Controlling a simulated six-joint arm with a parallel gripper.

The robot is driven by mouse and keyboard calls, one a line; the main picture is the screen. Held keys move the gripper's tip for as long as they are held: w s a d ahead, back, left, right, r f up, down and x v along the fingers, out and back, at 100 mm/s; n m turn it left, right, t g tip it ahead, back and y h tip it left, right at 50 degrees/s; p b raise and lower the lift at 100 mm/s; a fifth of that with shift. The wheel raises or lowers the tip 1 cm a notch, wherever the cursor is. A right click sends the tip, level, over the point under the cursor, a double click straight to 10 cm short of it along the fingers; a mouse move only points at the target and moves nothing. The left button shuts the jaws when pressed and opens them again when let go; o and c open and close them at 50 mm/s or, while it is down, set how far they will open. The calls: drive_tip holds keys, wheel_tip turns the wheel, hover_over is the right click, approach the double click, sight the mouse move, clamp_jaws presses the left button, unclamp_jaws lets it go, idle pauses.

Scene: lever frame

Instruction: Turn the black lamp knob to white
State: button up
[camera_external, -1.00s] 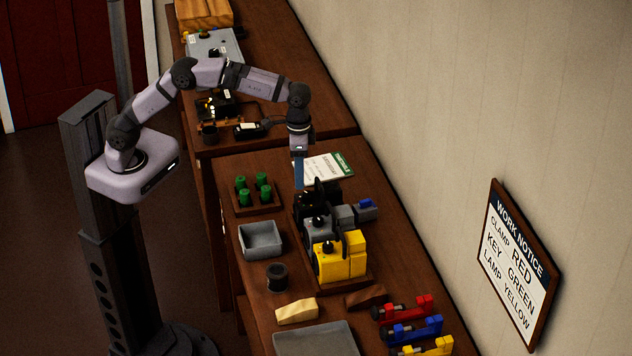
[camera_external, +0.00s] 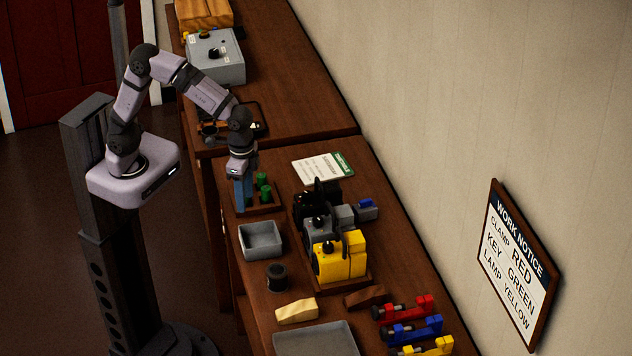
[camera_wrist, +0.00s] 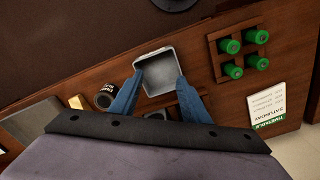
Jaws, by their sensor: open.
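A black unit (camera_external: 318,192) stands at the far end of a row on a wooden base, beside a grey unit (camera_external: 318,229) and a yellow unit (camera_external: 345,258). A small dark knob shows on top of the grey and the yellow units. The black unit's knob and its setting are too dark and small to make out. My gripper (camera_external: 243,197) points down with blue fingers over the green-peg holder, left of the black unit and apart from it. In the wrist view my open gripper (camera_wrist: 159,76) has nothing between its fingers; its body hides most of the row.
Green pegs (camera_external: 264,190) stand in a wooden holder below my gripper. A grey tray (camera_external: 246,250), a dark cup (camera_external: 277,278) and a white card (camera_external: 322,169) lie around the row. A grey box with knobs (camera_external: 222,67) stands on the far table. A wall notice (camera_external: 518,262) reads "LAMP YELLOW".

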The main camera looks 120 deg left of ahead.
drive_tip(key=s+d+f+m, duration=0.1)
drive_tip(key=s+d+f, duration=0.1)
drive_tip(key=s, duration=0.4)
drive_tip(key=s+d+f+m+b, duration=0.1)
drive_tip(key=s+d+f, duration=0.1)
drive_tip(key=s+d, duration=0.2)
drive_tip(key=shift+s+d+f, duration=0.2)
drive_tip(key=shift+s+f, duration=0.2)
drive_tip(key=shift+s, duration=0.65)
drive_tip(key=shift+a, duration=0.1)
drive_tip(key=n+t+y, duration=0.2)
drive_tip(key=n+t, duration=0.2)
approach(307, 193)
drive_tip(key=f, duration=0.1)
drive_tip(key=shift+p+x, duration=1.15)
drive_tip(key=shift+x, duration=2.7)
drive_tip(key=shift+w+a+r, duration=0.1)
drive_tip(key=shift+a, duration=0.05)
